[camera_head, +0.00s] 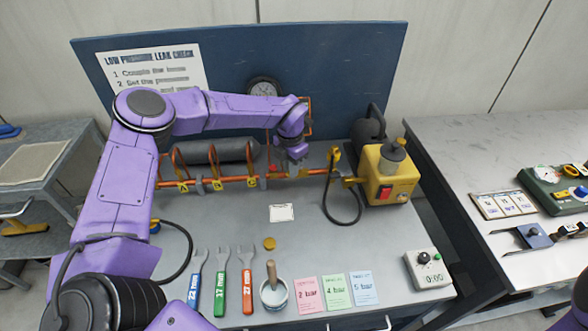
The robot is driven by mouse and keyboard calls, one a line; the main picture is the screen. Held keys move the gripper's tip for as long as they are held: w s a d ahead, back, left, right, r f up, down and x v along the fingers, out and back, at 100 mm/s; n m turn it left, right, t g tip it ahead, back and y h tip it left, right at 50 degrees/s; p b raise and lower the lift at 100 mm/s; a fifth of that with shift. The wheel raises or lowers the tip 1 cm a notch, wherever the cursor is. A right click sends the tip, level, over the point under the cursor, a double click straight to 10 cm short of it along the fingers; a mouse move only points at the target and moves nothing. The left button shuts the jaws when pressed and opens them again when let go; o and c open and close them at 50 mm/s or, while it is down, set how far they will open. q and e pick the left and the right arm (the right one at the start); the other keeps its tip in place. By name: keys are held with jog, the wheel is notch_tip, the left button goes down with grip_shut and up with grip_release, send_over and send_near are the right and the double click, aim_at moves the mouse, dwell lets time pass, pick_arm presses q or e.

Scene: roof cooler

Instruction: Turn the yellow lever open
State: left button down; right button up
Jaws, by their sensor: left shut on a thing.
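My left gripper (297,157) reaches down from above onto the orange pipe (233,180) at the back of the bench. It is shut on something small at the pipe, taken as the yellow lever. The gripper hides it, so its angle cannot be told. A yellow fitting (334,157) stands on the pipe just right of the gripper, with a black hose (342,221) looping below it. The yellow pump unit (388,178) with a red switch stands further right. My right gripper is not in view.
A grey cylinder (213,152) lies behind the pipe. A blue back panel (345,60) closes the rear. The middle of the bench is mostly clear.

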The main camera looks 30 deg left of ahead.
pick_arm(q)
jog(key=shift+w+a+m, duration=0.25)
jog(key=shift+a+m, duration=0.1)
jog(key=shift+m, duration=0.7)
jog(key=shift+w+a+m, duration=0.2)
jog(key=shift+a+m, duration=0.2)
jog(key=shift+m, duration=0.7)
jog(key=shift+w+a+m, duration=0.25)
jog(key=shift+a+m, duration=0.1)
jog(key=shift+m, duration=0.7)
jog(key=c, duration=1)
grip_release()
jog(key=shift+c, duration=0.2)
notch_tip(320, 180, up, 11)
jog(key=b, duration=0.2)
jog(key=shift+f+b, duration=0.2)
jog(key=shift+b, duration=0.15)
